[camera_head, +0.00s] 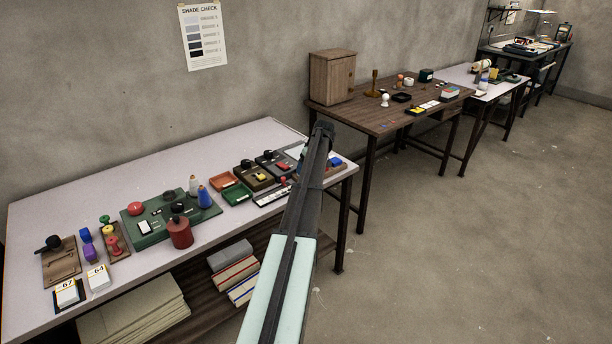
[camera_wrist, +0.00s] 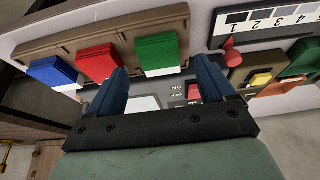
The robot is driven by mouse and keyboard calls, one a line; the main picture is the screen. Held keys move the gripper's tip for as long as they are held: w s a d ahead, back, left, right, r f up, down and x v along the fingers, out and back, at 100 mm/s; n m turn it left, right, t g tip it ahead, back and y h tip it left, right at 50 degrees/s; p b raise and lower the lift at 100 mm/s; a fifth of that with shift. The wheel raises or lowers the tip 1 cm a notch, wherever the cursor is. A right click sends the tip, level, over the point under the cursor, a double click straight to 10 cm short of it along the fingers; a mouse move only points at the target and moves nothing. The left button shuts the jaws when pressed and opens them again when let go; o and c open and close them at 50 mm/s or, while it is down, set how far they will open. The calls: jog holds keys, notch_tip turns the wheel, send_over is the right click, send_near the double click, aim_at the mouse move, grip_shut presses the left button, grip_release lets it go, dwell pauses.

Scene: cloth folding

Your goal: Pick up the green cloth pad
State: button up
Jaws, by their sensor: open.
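The green cloth pad (camera_wrist: 160,54) is a green block in the wrist view, in a long brown rack (camera_wrist: 110,46) beside a red pad (camera_wrist: 96,62) and a blue pad (camera_wrist: 54,73). My gripper (camera_wrist: 161,72) is open, its two blue fingers apart. The green pad shows ahead, in the gap between the fingertips, and nothing is held. I cannot tell whether a finger touches it. In the head view my arm covers part of the table's right end; a blue item (camera_head: 336,161) shows there, and I cannot make out the green pad.
In the wrist view, a numbered grey strip (camera_wrist: 275,18), a red cone-shaped piece (camera_wrist: 232,52) and small open boxes (camera_wrist: 260,80) lie to the right. In the head view, the pale table (camera_head: 60,205) holds trays, stamps and bottles. A brown table (camera_head: 375,120) stands beyond.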

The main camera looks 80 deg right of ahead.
jog(key=shift+x, duration=1.6)
jog(key=shift+c, duration=0.3)
jog(key=shift+r, duration=0.1)
jog(key=c, duration=1.1)
